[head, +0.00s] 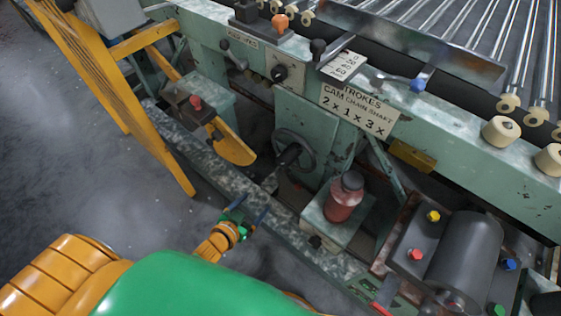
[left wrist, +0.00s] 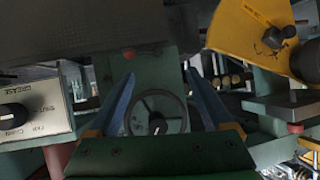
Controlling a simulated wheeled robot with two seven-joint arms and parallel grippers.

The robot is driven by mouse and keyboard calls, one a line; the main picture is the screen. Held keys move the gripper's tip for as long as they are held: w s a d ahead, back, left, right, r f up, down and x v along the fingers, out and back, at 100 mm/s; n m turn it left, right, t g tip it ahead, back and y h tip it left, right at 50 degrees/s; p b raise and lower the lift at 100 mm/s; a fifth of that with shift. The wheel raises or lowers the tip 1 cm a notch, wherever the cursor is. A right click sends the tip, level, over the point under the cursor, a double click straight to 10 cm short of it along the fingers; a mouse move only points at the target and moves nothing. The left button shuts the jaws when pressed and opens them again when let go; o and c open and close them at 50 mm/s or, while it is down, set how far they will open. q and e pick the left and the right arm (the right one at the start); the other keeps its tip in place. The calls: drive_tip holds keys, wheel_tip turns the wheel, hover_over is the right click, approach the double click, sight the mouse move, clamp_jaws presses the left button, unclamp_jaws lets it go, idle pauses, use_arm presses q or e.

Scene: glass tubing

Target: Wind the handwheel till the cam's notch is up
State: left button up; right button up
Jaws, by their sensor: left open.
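The dark handwheel (head: 289,155) sits low on the front of the pale green machine frame, with its hub facing out. In the left wrist view the handwheel (left wrist: 157,127) shows between my two blue fingers. My left gripper (head: 254,203) is open and empty, in front of the handwheel and apart from it in the head view. A yellow rounded plate (head: 233,147) stands left of the handwheel; it also shows in the left wrist view (left wrist: 245,28). I cannot tell whether it is the cam, and I make out no notch. My right gripper is not in view.
A sign (head: 357,110) reads "STROKES CAM CHAIN SHAFT 2x 1x 3x". A red bottle (head: 341,201) stands on a green block right of the handwheel. A mottled rail (head: 210,160) runs along the machine's foot. A yellow ladder-like frame (head: 110,85) leans at left. Open floor lies at lower left.

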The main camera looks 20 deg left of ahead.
sight(281, 164)
use_arm(q)
drive_tip(key=w+d+r+m+t+h+b, duration=0.1)
drive_tip(key=w+r, duration=0.1)
drive_tip(key=r, duration=0.1)
drive_tip(key=w+d+r+m+t+h+b, duration=0.1)
drive_tip(key=w+r+t+b, duration=0.1)
drive_tip(key=w+d+r+t+h+b, duration=0.1)
drive_tip(key=w+r+t+h+b, duration=0.1)
drive_tip(key=r, duration=0.1)
drive_tip(key=shift+w+r+m, duration=0.15)
drive_tip(key=shift+r+m, duration=0.2)
drive_tip(key=shift+m, duration=0.05)
drive_tip(key=x, duration=0.3)
drive_tip(key=b+x, duration=0.1)
drive_tip(key=x, duration=0.2)
drive_tip(key=shift+w+d+r, duration=0.2)
drive_tip(key=shift+w+r, duration=0.05)
drive_tip(key=shift+w, duration=0.1)
clamp_jaws()
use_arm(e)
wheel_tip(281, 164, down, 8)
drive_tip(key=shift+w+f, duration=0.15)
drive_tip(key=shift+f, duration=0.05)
